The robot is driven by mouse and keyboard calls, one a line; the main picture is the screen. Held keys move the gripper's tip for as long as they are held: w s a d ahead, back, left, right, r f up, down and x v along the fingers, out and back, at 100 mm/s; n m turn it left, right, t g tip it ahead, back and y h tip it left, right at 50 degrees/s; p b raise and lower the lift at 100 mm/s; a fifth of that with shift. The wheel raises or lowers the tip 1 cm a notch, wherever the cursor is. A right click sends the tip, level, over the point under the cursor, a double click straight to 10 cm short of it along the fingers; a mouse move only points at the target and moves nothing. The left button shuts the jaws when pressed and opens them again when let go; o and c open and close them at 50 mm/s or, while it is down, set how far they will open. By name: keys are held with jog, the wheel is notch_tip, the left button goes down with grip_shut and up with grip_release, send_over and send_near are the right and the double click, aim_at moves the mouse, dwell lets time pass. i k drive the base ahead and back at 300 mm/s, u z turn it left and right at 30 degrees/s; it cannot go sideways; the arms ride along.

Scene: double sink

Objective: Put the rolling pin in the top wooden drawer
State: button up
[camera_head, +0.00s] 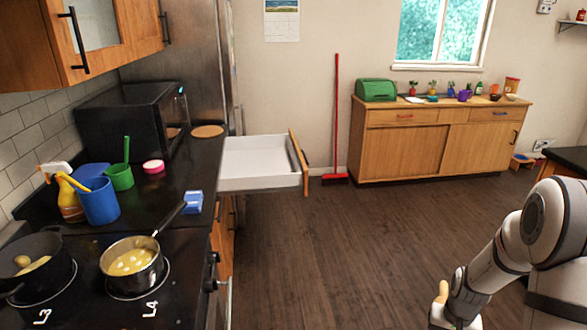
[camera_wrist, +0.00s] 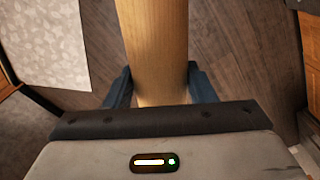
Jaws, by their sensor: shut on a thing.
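The rolling pin (camera_wrist: 155,50) is light wood and fills the upper middle of the wrist view, lying between the two dark fingers of my gripper (camera_wrist: 158,92). My gripper is shut on it. In the head view a small part of the rolling pin (camera_head: 442,292) shows above my gripper (camera_head: 440,312) at the lower right, over the floor. The top wooden drawer (camera_head: 260,158) is pulled out from the left counter; its white inside looks empty. My gripper is to the right of the drawer and nearer the camera, well apart from it.
The left counter holds a stove with a pot (camera_head: 130,262) and a pan (camera_head: 35,265), a blue cup (camera_head: 98,202), a green cup (camera_head: 120,178) and a microwave (camera_head: 130,120). A red broom (camera_head: 336,130) leans on the back wall beside a wooden sideboard (camera_head: 430,150). The middle floor is clear.

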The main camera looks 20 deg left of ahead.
aim_at(248, 167)
jog(key=u, duration=1.15)
jog(key=i, duration=1.65)
jog(key=u, duration=0.05)
